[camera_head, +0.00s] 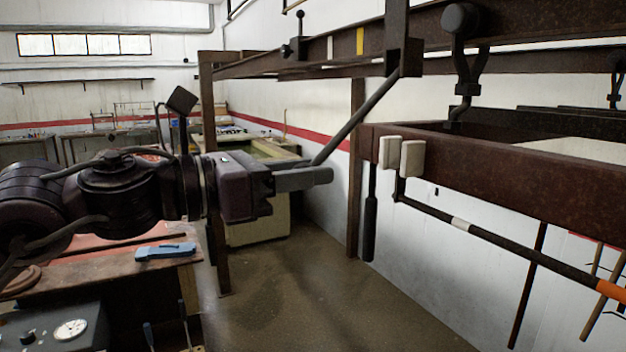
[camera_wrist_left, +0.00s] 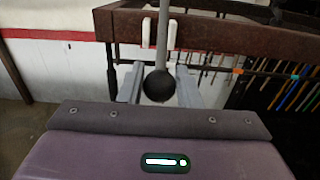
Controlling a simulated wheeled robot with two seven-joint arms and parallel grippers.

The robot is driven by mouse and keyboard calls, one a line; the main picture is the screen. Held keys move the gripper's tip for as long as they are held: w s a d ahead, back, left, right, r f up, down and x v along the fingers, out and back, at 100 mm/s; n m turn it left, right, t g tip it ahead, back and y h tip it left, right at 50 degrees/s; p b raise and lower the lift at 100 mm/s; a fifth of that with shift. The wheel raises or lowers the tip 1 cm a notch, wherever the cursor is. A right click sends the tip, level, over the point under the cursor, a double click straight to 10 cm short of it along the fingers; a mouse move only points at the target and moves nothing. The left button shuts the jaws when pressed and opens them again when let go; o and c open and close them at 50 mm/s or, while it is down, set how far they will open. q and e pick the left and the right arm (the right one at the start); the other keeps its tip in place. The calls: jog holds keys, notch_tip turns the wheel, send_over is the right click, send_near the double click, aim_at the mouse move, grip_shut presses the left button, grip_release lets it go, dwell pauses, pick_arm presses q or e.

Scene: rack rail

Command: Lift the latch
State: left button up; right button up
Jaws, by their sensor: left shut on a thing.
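The latch shows as a dark grey lever (camera_head: 358,118) that slants down from a bracket (camera_head: 403,56) on the upper rusty rail. My left gripper (camera_head: 303,179) is at its lower end and shut on it. In the left wrist view a black ball knob (camera_wrist_left: 159,86) on a grey rod (camera_wrist_left: 162,42) sits between the two grey fingers of my left gripper (camera_wrist_left: 160,84). The exact contact with the fingers is hard to see. My right gripper is not in view.
A rusty beam (camera_head: 510,182) with two white pads (camera_head: 411,158) lies to the right of the gripper. A dark handle (camera_head: 370,220) hangs below its end. A rusty post (camera_head: 356,190) stands behind. A workbench (camera_head: 110,267) with a blue tool (camera_head: 166,251) is at left. The floor between is clear.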

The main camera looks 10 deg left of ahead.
pick_arm(q)
jog(key=r, duration=0.1)
jog(key=s+a+r+p, duration=0.1)
jog(key=a+r, duration=0.1)
jog(key=r, duration=0.1)
jog(key=shift+s+p, duration=0.2)
jog(key=shift+p, duration=0.1)
jog(key=o, duration=0.9)
jog(key=shift+s+f, duration=0.1)
jog(key=shift+f, duration=0.1)
jog(key=b+v, duration=0.4)
jog(key=v, duration=0.3)
